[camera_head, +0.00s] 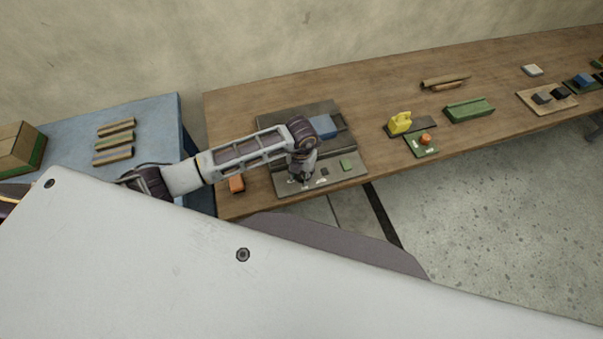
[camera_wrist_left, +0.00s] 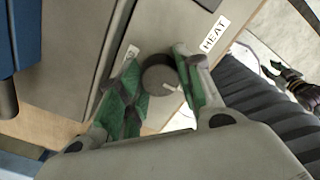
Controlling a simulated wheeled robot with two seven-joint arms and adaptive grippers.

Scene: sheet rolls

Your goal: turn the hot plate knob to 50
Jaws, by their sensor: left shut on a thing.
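The hot plate (camera_head: 335,179) is a grey unit at the front edge of the wooden table, with a blue block on its back part. Its dark round knob (camera_wrist_left: 159,77) shows in the left wrist view, with a short pale pointer mark towards the lower right. My left gripper (camera_head: 301,178) reaches down over the front panel and hides the knob in the head view. In the left wrist view its green-padded fingers (camera_wrist_left: 162,88) stand on either side of the knob, shut on it. A HEAT label (camera_wrist_left: 214,33) is beside it. No scale number is readable.
An orange block (camera_head: 237,184) lies left of the hot plate. A yellow object (camera_head: 400,122), a green board (camera_head: 421,147) and a green tray (camera_head: 469,109) are to the right. A blue table (camera_head: 150,115) stands at the left. Bare tabletop lies behind the hot plate.

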